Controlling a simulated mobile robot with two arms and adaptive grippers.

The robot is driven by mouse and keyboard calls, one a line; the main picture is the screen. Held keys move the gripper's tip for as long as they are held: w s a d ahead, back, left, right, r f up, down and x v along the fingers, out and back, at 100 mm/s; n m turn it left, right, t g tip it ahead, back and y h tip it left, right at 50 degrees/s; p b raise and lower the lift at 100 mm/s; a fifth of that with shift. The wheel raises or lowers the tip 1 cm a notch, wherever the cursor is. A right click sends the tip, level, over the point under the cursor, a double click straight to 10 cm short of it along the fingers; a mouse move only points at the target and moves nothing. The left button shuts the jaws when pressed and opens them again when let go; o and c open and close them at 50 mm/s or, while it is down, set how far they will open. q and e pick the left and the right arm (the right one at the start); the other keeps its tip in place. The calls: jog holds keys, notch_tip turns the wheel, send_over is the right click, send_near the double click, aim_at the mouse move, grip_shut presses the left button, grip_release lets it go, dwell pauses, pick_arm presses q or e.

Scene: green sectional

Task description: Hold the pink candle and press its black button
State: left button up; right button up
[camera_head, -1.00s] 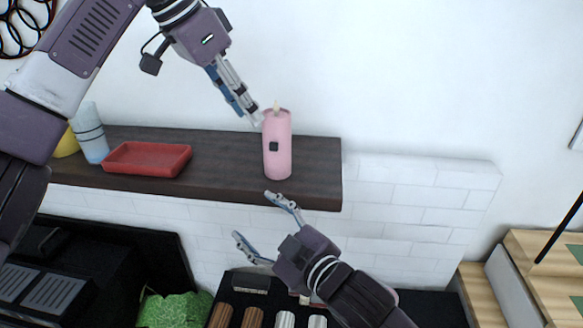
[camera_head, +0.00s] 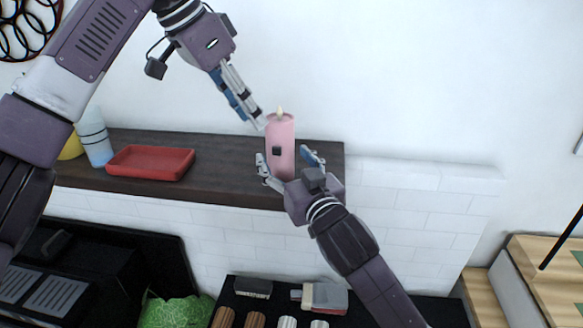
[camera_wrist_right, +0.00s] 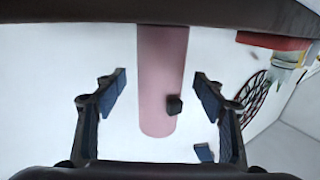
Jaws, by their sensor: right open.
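The pink candle (camera_head: 284,130) stands upright on the dark shelf, with its black button (camera_head: 277,151) on its front side. My right gripper (camera_head: 289,160) is open, with one finger on each side of the candle's lower part. The right wrist view shows the candle (camera_wrist_right: 160,60) between the two spread fingers (camera_wrist_right: 161,92), with gaps on both sides, and the button (camera_wrist_right: 174,105) near one edge. My left gripper (camera_head: 256,122) points down at the candle's upper left side. Its fingers look close together, but their opening and any contact are unclear.
The dark shelf (camera_head: 225,178) ends just right of the candle. A black counter below holds several items.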

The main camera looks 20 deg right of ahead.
jog(key=shift+w+a, duration=0.15)
jog(key=shift+w, duration=1)
jog(key=shift+c, duration=0.5)
jog(key=c, duration=1.2)
pick_arm(q)
jog(key=shift+c, duration=0.3)
grip_shut()
